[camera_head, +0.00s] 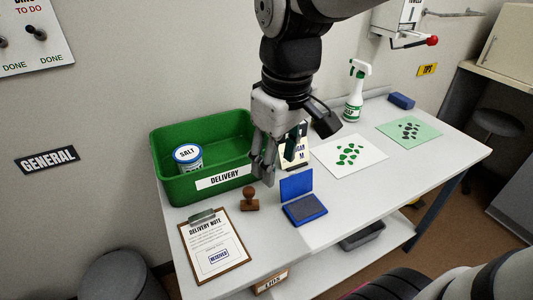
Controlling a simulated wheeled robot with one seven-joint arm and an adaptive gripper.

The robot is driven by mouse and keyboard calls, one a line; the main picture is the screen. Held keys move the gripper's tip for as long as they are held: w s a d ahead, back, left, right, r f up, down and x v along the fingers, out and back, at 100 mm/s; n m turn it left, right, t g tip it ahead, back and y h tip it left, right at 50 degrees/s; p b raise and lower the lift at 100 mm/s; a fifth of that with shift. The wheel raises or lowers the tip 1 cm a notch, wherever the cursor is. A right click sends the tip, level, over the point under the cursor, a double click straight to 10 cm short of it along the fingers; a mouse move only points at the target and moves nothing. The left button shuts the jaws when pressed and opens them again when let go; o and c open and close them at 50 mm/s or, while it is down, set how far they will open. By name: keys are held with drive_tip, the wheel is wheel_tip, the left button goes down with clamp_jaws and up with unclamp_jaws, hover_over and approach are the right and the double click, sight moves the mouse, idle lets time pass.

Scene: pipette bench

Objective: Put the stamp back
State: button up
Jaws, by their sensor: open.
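The brown wooden stamp (249,199) stands upright on the white table, in front of the green bin. The blue ink pad (305,209) lies to its right, with its lid standing open. A clipboard (213,247) with a delivery note lies to the left and nearer; the note carries a blue "RECEIVED" mark. My gripper (264,172) is open and empty, pointing down, above and slightly right of the stamp in the picture and apart from it. My gripper hides part of the bin's right end and part of a lettered card behind it.
The green bin (225,180) labelled "DELIVERY" holds a salt tub (188,157). A lettered card (299,155), a spray bottle (355,92), two sheets with spots (347,156) and a blue block (401,101) are on the table. Its front right is clear.

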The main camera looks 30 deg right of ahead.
drive_tip(key=s+m+t, duration=0.1)
drive_tip(key=s+m, duration=0.3)
drive_tip(key=s, duration=0.7)
drive_tip(key=shift+s, duration=0.25)
drive_tip(key=shift+r, duration=0.15)
wheel_tip(320, 180, up, 6)
drive_tip(key=t+p, duration=0.1)
drive_tip(key=p, duration=0.4)
drive_tip(key=shift+r+t, duration=0.15)
drive_tip(key=shift+t, duration=0.15)
drive_tip(key=shift+w, duration=0.1)
